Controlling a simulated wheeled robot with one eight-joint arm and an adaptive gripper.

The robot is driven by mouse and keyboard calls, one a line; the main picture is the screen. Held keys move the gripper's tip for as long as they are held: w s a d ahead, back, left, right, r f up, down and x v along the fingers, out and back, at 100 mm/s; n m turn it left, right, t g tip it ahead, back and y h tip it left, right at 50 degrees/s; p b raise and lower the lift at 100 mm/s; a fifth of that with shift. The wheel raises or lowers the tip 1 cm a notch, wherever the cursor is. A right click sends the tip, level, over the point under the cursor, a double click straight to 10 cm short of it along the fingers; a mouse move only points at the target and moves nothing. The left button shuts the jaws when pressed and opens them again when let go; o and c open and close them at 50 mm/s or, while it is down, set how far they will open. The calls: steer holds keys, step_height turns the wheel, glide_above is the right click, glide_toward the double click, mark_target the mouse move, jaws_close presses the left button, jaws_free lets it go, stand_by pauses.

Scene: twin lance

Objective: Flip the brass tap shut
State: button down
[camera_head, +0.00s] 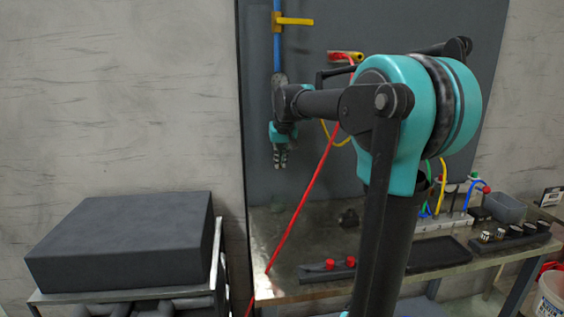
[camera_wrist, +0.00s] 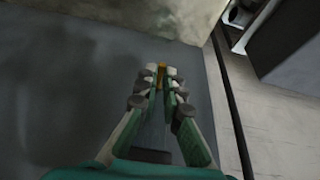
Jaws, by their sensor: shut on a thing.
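A brass tap (camera_head: 277,22) with a yellow lever (camera_head: 297,21) sits on a vertical blue pipe (camera_head: 277,52) at the top of the head view. The lever points right, across the pipe. My gripper (camera_head: 280,164) hangs fingers-down in front of the dark panel, well below the tap in the picture. In the wrist view its fingers (camera_wrist: 166,72) are close together around a small brass-yellow piece (camera_wrist: 161,76). Most of that piece is hidden, and I cannot tell what it belongs to.
A red hose (camera_head: 312,185) slants down in front of the bench (camera_head: 280,240). The bench carries red knobs (camera_head: 330,264), a black tray (camera_head: 440,253) and a grey bin (camera_head: 505,207). A large dark block (camera_head: 120,240) sits on a cart at left. The panel left of my gripper is clear.

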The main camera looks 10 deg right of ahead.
steer(key=shift+a+m, duration=0.1)
steer(key=shift+m, duration=0.2)
steer(key=c, duration=1.7)
jaws_free()
steer(key=v, duration=1.2)
steer(key=shift+a, duration=0.15)
steer(key=shift+s, duration=0.1)
